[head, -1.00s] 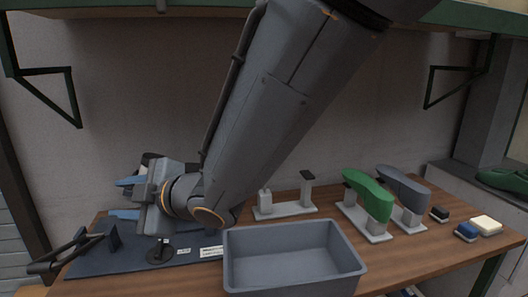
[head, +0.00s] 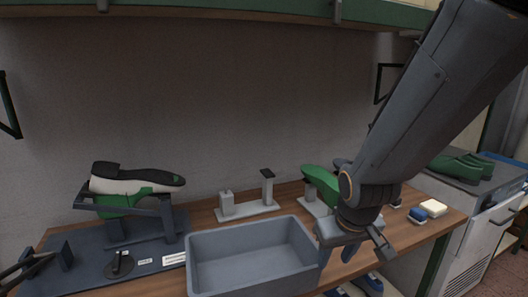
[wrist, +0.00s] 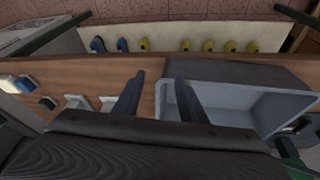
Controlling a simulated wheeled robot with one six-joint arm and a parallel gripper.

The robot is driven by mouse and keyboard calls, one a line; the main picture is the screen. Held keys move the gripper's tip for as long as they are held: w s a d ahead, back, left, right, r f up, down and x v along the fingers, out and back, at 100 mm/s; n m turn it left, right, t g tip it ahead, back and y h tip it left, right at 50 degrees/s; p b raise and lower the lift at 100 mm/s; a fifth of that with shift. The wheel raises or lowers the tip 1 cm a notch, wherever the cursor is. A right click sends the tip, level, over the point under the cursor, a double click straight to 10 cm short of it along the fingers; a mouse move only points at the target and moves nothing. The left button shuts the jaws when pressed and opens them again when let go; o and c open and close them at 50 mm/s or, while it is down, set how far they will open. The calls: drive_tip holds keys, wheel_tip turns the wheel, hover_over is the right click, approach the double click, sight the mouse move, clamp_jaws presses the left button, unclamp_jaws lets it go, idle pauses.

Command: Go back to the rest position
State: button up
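My gripper (head: 338,252) is in front of the workbench's right half, just right of the grey tray, pointing down. The grey tray (head: 252,283) sits at the bench front and looks empty. It also shows right of the fingers in the wrist view (wrist: 242,104).
A shoe (head: 140,180) sits on a green last in a dark stand (head: 115,232) at left. An empty light stand (head: 248,210) is behind the tray. A green last (head: 320,182) is partly beside my arm; a grey one is mostly hidden. Brushes (head: 432,208) lie at right.

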drive_tip(key=s+d+m+g, duration=0.1)
drive_tip(key=s+d+m, duration=0.2)
drive_tip(key=s, duration=0.1)
wheel_tip(320, 180, down, 12)
drive_tip(key=s+g+b, duration=0.2)
drive_tip(key=g+b, duration=0.1)
drive_tip(key=b, duration=0.7)
drive_tip(key=shift+s+n, duration=0.3)
drive_tip(key=shift+a, duration=0.1)
